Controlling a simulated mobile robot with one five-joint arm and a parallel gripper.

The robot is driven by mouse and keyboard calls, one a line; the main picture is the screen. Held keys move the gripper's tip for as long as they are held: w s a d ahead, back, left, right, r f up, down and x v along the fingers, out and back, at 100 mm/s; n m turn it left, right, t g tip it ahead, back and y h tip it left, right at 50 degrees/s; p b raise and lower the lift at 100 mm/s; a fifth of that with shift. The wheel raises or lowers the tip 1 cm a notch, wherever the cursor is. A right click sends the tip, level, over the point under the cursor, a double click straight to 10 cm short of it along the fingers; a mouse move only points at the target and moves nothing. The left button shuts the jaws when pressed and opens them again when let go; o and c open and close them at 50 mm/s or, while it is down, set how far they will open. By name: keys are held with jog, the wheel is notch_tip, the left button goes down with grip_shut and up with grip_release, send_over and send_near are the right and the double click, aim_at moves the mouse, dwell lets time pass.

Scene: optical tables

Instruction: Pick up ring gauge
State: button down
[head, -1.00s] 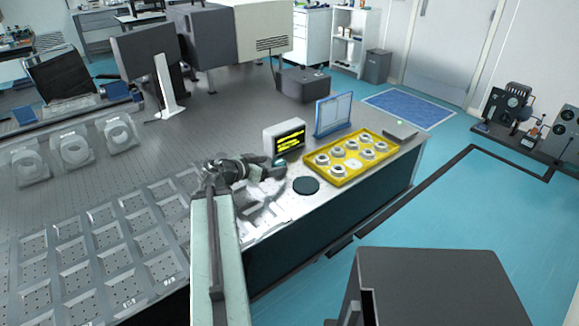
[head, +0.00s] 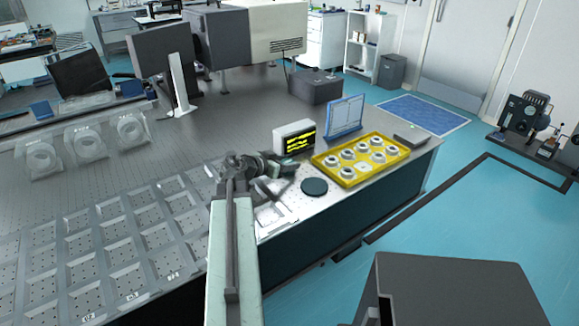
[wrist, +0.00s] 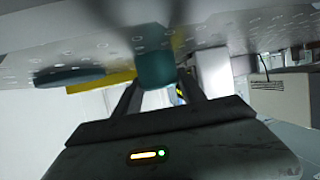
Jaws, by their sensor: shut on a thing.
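My gripper (wrist: 160,88) is shut on a teal, short cylinder-like piece (wrist: 157,70) in the wrist view. I cannot make out a bore in it, so its ring shape is not confirmed. In the head view my gripper (head: 285,170) is small, above the table edge, left of a dark round disc (head: 314,187) and in front of a small display. A yellow tray (head: 347,184) to the right holds several pale ring-shaped pieces (head: 347,170) in rows. The tray also shows as a yellow strip in the wrist view (wrist: 100,82).
The small display (head: 294,137) with yellow text and a blue-framed panel (head: 345,117) stand behind the gripper and tray. A grey compartment grid (head: 110,250) covers the near left table. A dark box (head: 315,87) stands farther back. Blue floor (head: 460,215) is open to the right.

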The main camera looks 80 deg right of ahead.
jog(key=shift+s+r+p, duration=0.1)
jog(key=shift+r+p, duration=0.35)
jog(key=shift+p, duration=0.05)
notch_tip(320, 180, up, 3)
jog(key=p, duration=0.3)
jog(key=shift+r, duration=0.2)
jog(key=w+d, duration=0.1)
jog(key=w, duration=0.4)
jog(key=w+d, duration=0.1)
jog(key=w, duration=0.4)
jog(key=w+d+p, duration=0.1)
jog(key=w, duration=0.4)
jog(key=shift+d+r, duration=0.25)
jog(key=shift+r, duration=0.1)
jog(key=shift+w, duration=0.35)
jog(key=shift+r, duration=0.1)
